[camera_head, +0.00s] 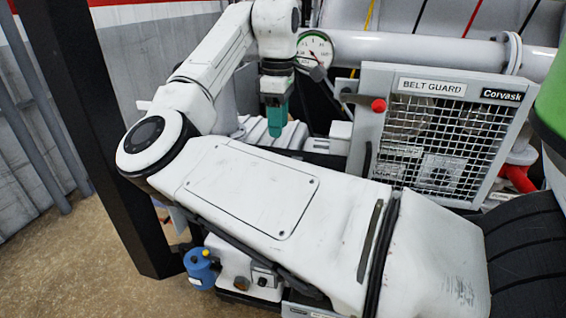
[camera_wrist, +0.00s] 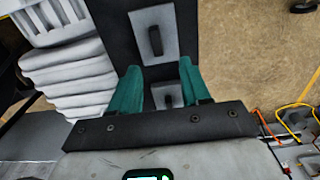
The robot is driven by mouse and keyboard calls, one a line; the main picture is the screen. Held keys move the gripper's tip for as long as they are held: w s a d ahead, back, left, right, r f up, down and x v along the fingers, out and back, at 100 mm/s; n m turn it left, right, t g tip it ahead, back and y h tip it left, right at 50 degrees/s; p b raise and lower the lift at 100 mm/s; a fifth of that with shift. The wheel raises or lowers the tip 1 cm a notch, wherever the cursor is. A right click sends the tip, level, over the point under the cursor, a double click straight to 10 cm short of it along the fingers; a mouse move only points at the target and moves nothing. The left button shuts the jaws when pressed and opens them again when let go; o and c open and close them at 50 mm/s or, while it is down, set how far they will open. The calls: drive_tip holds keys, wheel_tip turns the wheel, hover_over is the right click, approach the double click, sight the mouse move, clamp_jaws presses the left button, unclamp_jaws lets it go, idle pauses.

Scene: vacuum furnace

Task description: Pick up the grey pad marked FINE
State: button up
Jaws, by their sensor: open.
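My gripper (camera_wrist: 159,72) shows two teal fingers, spread apart with nothing held between them. In the wrist view a grey pad (camera_wrist: 172,28) with a dark handle lies on a dark surface (camera_wrist: 112,38), ahead of the fingertips. A second grey pad (camera_wrist: 158,92) with a dark handle shows between the fingers, partly hidden by the gripper body. No marking can be read on either pad, so I cannot tell which is FINE. In the head view my gripper (camera_head: 277,118) points down left of the belt guard; the pads cannot be made out there.
The belt guard (camera_head: 432,128) with its mesh and a red knob (camera_head: 378,105) stands right of my gripper. A pressure gauge (camera_head: 315,50) and a white pipe (camera_head: 415,50) are behind. White ribbed housing (camera_wrist: 75,70) lies left in the wrist view; brown floor (camera_wrist: 245,50) is right.

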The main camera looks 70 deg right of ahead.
sight(282, 153)
wheel_tip(282, 153, down, 2)
drive_tip(key=shift+d+f, duration=0.1)
drive_tip(key=shift+s+d+f+p, duration=0.15)
drive_tip(key=shift+f+p, duration=0.3)
drive_tip(key=shift+f, duration=0.9)
drive_tip(key=shift+s+f+p, duration=0.2)
drive_tip(key=shift+f+p, duration=0.25)
drive_tip(key=shift+f, duration=0.9)
drive_tip(key=shift+c, duration=0.5)
clamp_jaws()
